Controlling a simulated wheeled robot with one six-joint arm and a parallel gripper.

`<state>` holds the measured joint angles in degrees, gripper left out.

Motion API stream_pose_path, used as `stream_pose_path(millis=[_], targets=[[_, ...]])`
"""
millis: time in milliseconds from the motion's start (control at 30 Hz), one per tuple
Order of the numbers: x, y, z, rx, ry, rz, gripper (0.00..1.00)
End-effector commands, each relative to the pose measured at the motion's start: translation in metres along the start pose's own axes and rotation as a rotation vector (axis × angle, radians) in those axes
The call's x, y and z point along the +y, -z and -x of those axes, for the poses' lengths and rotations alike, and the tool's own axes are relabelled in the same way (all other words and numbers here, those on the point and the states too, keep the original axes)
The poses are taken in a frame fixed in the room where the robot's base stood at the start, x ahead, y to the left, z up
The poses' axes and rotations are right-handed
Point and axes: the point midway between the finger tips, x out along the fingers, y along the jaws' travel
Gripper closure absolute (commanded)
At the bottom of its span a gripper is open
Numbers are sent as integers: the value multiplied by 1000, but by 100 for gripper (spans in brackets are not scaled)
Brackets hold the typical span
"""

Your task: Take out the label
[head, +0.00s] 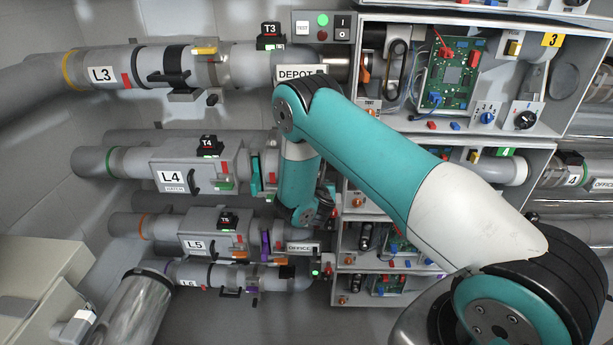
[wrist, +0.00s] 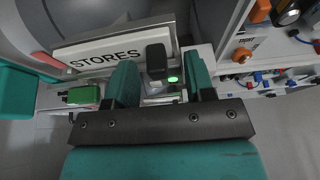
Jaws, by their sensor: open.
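A white plate label reading STORES (wrist: 105,55) shows in the wrist view, upper left, tilted slightly. My gripper (wrist: 162,62) is open, with one teal finger either side of a small black block (wrist: 156,62) beside a lit green light (wrist: 173,79). The left finger overlaps the plate's lower edge; I cannot tell whether it touches. The right finger is beyond the plate's right end. In the head view my arm covers the place where this plate would be. Plates reading DEPOT (head: 296,73) and OFFICE (head: 301,247) show there.
Tubes marked L3 (head: 101,75), L4 (head: 172,176) and L5 (head: 196,245) run along the left. Open cabinets with circuit boards (head: 449,72) stand at the right. In the wrist view a green block (wrist: 83,95) lies left of the fingers, and an orange knob (wrist: 242,55) is at right.

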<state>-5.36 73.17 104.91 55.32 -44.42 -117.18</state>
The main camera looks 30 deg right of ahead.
Motion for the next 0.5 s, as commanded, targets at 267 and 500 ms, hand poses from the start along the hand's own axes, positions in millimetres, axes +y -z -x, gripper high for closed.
stream_pose_path(millis=[267, 500], targets=[[0, 1, -2, 0, -1, 1, 58], [1, 1, -2, 0, -1, 1, 100]])
